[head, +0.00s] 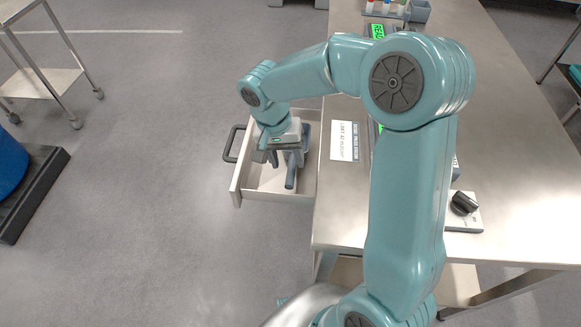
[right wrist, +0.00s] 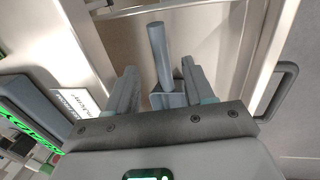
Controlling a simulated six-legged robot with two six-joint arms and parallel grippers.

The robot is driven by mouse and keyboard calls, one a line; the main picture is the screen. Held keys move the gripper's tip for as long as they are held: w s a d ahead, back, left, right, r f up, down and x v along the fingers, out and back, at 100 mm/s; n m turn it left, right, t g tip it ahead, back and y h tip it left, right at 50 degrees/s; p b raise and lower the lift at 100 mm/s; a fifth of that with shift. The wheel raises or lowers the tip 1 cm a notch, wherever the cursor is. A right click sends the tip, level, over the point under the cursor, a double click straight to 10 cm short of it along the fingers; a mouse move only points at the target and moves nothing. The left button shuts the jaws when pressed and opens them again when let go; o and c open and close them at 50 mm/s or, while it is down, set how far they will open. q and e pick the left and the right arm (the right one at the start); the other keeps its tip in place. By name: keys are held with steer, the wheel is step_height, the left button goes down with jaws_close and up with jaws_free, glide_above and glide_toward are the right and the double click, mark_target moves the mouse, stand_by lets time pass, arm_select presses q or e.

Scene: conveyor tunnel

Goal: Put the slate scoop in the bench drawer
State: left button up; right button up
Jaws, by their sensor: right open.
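The slate scoop (head: 290,177) is in the open bench drawer (head: 240,186), below my right gripper (head: 280,158). In the right wrist view, the scoop's round handle (right wrist: 159,52) points away from the gripper and its boxy end lies between the two fingers (right wrist: 160,92). The fingers are apart, with gaps beside the scoop. The gripper hides part of the scoop in the head view. I cannot tell whether the scoop rests fully on the drawer floor. My left gripper is in neither view.
The drawer has a dark handle (head: 232,144) and sticks out from the left side of the steel bench (head: 510,150). A white label card (head: 344,141) and a black-knobbed box (head: 464,205) are on the bench. A dark platform with a blue drum (head: 10,165) stands at left. Floor between is clear.

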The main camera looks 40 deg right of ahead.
step_height(320, 180, up, 6)
steer(key=w, duration=0.1)
steer(key=shift+a, duration=0.35)
stand_by(0.3)
